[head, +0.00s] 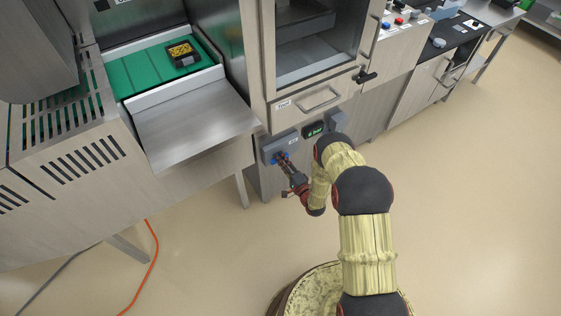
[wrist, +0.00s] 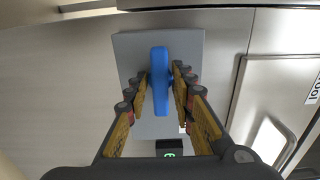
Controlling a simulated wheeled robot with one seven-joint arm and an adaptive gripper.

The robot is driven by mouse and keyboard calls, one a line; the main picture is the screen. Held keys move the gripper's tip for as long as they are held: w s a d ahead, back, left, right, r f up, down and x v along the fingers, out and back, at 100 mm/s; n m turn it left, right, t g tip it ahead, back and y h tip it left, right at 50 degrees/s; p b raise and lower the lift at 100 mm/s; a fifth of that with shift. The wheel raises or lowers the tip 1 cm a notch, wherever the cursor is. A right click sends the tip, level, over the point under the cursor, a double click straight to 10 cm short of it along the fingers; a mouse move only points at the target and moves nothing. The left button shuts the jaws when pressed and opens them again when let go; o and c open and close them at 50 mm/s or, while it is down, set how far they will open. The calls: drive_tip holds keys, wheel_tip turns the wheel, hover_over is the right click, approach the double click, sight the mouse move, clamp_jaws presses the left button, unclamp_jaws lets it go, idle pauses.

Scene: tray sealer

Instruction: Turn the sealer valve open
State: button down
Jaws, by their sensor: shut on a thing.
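The blue valve handle (wrist: 160,62) stands upright in the wrist picture, in front of a grey plate (wrist: 130,52). My gripper (wrist: 162,88) is shut on the handle, with one finger on each side of it. In the head view the grey plate (head: 269,151) is low on the sealer's front, and a little blue of the handle (head: 279,158) shows at my gripper (head: 284,163). My fingers hide most of the handle there. A small green-lit display (head: 314,128) sits right of the plate; its reading is too small to tell for sure.
A steel shelf (head: 195,125) and a green conveyor (head: 140,72) with a dark food tray (head: 183,53) are at the upper left. An orange cable (head: 152,262) lies on the open floor.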

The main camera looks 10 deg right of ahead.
idle(0.3)
drive_tip(key=c, duration=1.8)
unclamp_jaws()
drive_tip(key=shift+a, duration=0.1)
drive_tip(key=shift+o, duration=0.2)
drive_tip(key=v, duration=1.2)
